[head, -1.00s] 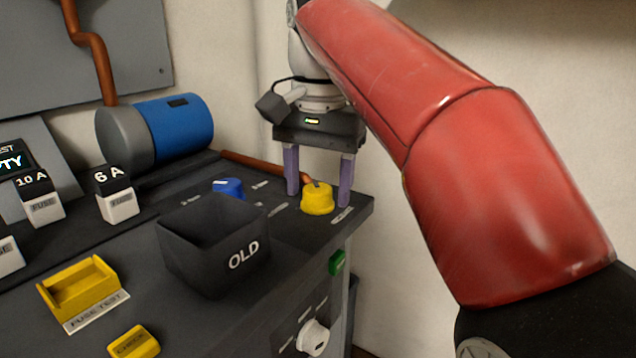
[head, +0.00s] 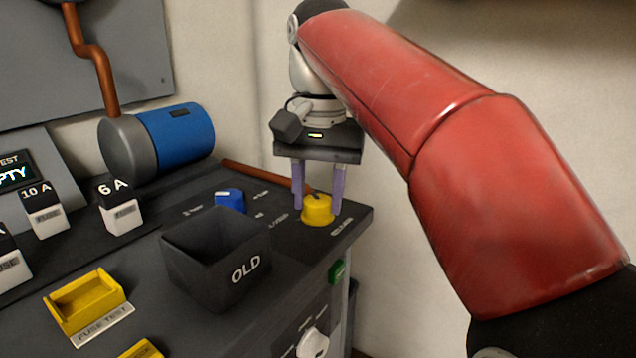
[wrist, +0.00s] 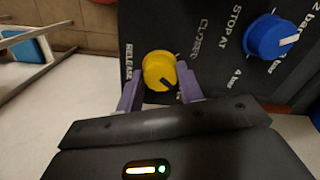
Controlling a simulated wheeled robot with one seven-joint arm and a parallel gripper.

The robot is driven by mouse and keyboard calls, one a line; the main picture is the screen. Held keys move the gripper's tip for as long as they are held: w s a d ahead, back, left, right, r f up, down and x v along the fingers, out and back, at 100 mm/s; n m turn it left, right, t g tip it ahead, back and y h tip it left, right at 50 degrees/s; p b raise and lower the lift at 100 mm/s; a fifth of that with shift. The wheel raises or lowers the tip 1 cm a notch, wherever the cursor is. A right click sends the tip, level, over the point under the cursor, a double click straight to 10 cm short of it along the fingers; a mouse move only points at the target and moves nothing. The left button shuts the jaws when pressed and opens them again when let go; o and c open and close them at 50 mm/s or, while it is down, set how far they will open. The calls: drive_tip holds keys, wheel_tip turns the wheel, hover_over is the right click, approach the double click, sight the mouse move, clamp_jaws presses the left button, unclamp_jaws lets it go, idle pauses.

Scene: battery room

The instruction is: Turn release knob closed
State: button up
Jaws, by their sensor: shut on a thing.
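The yellow release knob (head: 317,208) stands near the right back corner of the dark panel top. In the wrist view the knob (wrist: 157,70) lies between the labels RELEASE (wrist: 130,66) and CLOSED (wrist: 199,40). A dark mark on the knob's face points toward the lower right there, at neither word. My gripper (head: 318,209) points down over the knob, its two purple fingers shut on the knob's sides. The wrist view shows my gripper's fingers (wrist: 159,88) on either side of it. The fingers partly cover the knob's sides.
A blue knob (head: 230,201) sits left of the yellow one, behind an open black bin marked OLD (head: 200,275). A copper pipe (head: 262,176) runs close behind the yellow knob. A white knob (head: 313,344) and a green button (head: 338,271) are on the front face.

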drive_tip(key=n+p, duration=0.2)
drive_tip(key=n, duration=0.1)
drive_tip(key=shift+r+n, duration=0.15)
drive_tip(key=shift+n, duration=0.15)
drive_tip(key=n+p, duration=0.1)
drive_tip(key=n, duration=0.2)
drive_tip(key=shift+n, duration=0.3)
drive_tip(key=n, duration=0.4)
drive_tip(key=shift+n, duration=2.2)
drive_tip(key=shift+w, duration=0.1)
drive_tip(key=o, duration=1)
drive_tip(key=shift+g, duration=0.3)
